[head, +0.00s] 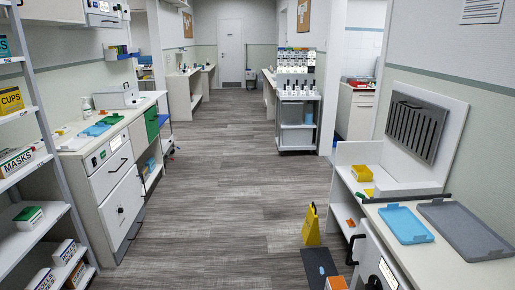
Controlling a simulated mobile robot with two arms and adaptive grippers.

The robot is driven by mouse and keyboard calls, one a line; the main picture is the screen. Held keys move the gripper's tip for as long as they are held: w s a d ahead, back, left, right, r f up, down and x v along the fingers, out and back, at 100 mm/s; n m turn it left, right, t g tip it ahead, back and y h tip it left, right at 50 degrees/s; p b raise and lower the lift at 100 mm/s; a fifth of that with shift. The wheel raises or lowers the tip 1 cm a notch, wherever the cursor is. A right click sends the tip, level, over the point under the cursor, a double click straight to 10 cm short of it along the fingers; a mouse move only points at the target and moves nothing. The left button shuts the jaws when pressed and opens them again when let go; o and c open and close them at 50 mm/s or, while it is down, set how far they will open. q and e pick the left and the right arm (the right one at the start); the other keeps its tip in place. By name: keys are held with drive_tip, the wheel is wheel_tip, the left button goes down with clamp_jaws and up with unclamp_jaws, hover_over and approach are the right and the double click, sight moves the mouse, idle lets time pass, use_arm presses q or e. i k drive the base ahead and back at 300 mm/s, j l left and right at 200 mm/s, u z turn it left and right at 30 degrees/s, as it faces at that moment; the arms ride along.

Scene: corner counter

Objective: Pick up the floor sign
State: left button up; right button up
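The yellow floor sign (311,227) stands upright on the wood-look floor, right of the middle and close to the front of the right-hand counter. A dark marking shows near its top. Neither of my grippers can be made out in the head view, and nothing is seen touching the sign.
A dark grey mat (317,264) lies on the floor just in front of the sign, with an orange-topped box (336,284) at its near edge. The right counter holds a blue tray (405,224) and a grey tray (465,229). The floor (225,215) left of the sign is clear.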

sight(310, 231)
drive_tip(key=i+u, duration=0.1)
drive_tip(key=i, duration=0.9)
drive_tip(key=i+l, duration=0.1)
drive_tip(key=i, duration=0.9)
drive_tip(key=j+u, duration=0.05)
